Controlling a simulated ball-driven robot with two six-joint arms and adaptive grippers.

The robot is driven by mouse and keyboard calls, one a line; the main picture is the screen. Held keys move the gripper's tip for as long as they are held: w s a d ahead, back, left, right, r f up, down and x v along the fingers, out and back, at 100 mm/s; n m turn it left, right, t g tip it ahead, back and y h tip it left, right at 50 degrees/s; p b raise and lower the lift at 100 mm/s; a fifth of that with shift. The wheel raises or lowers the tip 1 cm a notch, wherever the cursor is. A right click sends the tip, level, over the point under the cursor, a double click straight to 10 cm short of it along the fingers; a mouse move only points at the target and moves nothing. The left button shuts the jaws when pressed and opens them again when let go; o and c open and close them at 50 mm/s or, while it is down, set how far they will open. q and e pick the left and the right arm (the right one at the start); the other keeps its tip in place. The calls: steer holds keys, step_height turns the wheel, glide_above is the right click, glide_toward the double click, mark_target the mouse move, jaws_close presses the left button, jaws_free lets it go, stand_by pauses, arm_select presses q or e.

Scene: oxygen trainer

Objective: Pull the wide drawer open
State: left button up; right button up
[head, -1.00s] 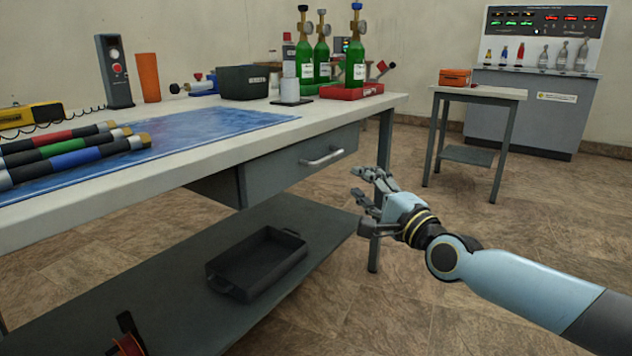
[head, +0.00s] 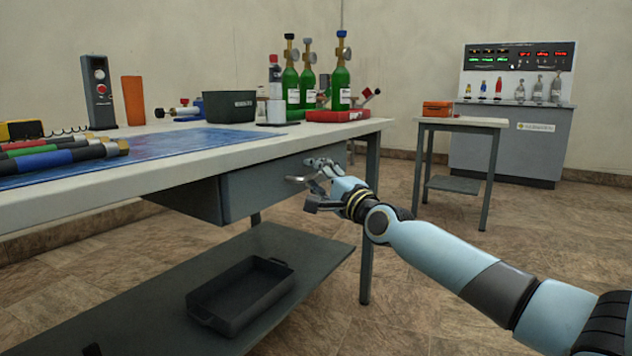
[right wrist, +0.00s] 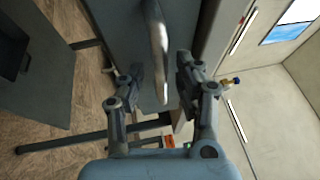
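The wide drawer (head: 252,190) is a grey front under the workbench top; it looks shut, and it fills the upper middle of the right wrist view (right wrist: 118,32). Its metal bar handle (head: 294,179) is partly hidden by my right gripper (head: 312,184) in the head view. In the right wrist view the handle (right wrist: 157,50) runs between the two open fingers of my right gripper (right wrist: 160,85), with gaps to both sides. The fingers are not closed on it. My left gripper is not in view.
The workbench (head: 150,172) carries hoses, a blue mat, a black bin (head: 229,107) and green cylinders (head: 340,87). A black tray (head: 240,298) sits on the lower shelf (head: 150,315). A bench leg (head: 368,230) stands near my right forearm.

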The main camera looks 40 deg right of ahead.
steer(key=shift+w+r, duration=0.1)
jaws_close()
stand_by(0.5)
